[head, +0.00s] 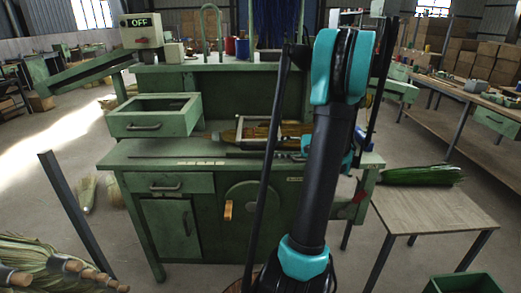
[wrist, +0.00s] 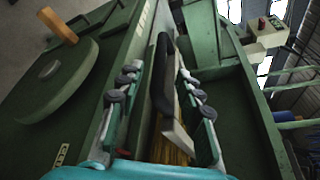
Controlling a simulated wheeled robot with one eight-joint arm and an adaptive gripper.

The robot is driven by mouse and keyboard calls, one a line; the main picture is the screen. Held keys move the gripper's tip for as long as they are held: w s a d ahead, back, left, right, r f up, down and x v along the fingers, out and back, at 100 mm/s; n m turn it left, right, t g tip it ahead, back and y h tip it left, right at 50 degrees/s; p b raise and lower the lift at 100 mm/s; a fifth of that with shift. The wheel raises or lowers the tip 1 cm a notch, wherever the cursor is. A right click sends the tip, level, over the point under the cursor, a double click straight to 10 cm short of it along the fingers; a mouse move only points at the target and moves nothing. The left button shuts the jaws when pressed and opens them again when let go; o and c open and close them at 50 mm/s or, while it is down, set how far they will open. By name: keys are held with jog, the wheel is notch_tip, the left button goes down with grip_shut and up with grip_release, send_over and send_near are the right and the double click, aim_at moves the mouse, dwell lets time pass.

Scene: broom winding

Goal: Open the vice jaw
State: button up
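The vice (head: 293,128) sits on the green bench near its middle, a pale metal frame around yellow-brown straw. In the wrist view a dark lever (wrist: 163,75) with a pale metal bar (wrist: 177,138) at its near end shows with straw (wrist: 170,153) behind it; I take these as vice parts. My gripper (wrist: 162,72) is open, one finger on each side of the dark lever. Gaps show at both sides, though I cannot tell whether a finger touches it. In the head view my arm hides much of the vice's right side. The jaw's exact opening is unclear.
The green bench (head: 205,150) has an open drawer box (head: 150,118) at left and a control box (head: 141,31) reading OFF. A round disc with an orange handle (head: 228,210) is on its front. A small table (head: 430,208) with green bristles (head: 422,175) stands right.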

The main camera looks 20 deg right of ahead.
aim_at(266, 148)
jog(key=x, duration=0.7)
jog(key=shift+c, duration=0.4)
grip_shut()
